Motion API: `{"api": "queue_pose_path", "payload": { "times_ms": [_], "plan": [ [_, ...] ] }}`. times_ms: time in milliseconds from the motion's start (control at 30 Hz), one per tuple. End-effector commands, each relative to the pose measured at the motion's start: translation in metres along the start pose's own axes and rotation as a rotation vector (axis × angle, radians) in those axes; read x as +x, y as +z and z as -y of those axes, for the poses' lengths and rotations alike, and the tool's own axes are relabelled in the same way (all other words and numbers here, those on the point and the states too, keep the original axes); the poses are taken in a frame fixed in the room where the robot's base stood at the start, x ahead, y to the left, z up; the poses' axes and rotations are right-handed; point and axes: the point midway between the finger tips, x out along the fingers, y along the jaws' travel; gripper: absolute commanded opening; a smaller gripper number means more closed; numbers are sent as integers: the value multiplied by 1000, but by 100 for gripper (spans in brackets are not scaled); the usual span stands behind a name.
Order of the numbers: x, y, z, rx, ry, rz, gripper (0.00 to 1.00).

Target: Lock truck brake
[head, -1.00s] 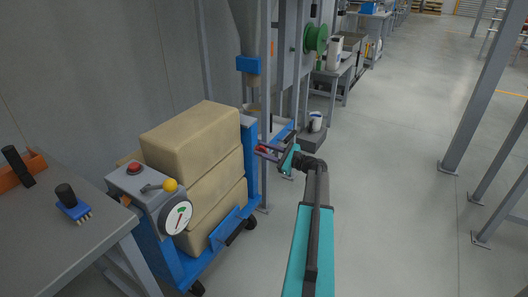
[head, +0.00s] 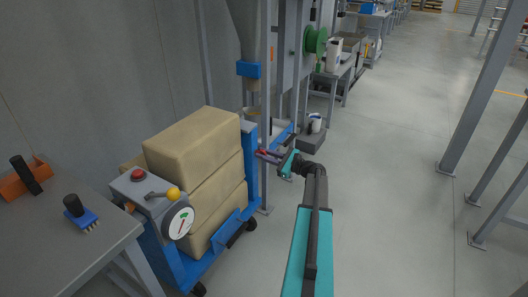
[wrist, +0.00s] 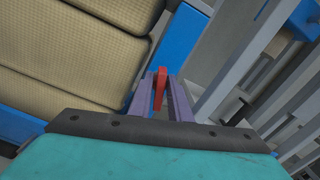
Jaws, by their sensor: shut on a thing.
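A blue truck (head: 172,256) loaded with stacked tan sacks (head: 196,138) stands left of centre in the head view. My gripper (head: 264,155) is at the truck's right end post, beside the sacks. In the wrist view, my gripper (wrist: 165,92) is shut on a red lever (wrist: 159,88), which shows between its two fingers. The lever stands against the blue post (wrist: 184,42) of the truck. The lever's lower end is hidden by the fingers. The tan sacks (wrist: 75,45) fill the wrist view's upper left.
A control box with a red button (head: 138,174), a yellow knob (head: 173,193) and a dial (head: 181,222) is at the truck's near end. A grey table (head: 70,240) is at left. Grey posts stand just beyond my gripper.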

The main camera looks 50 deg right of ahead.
Motion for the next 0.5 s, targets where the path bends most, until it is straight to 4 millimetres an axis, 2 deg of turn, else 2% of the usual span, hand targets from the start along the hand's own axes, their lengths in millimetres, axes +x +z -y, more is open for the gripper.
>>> {"api": "queue_pose_path", "payload": {
  "times_ms": [500],
  "plan": [
    [0, 2, 2, 153, 0, -1, 0]
  ]
}}
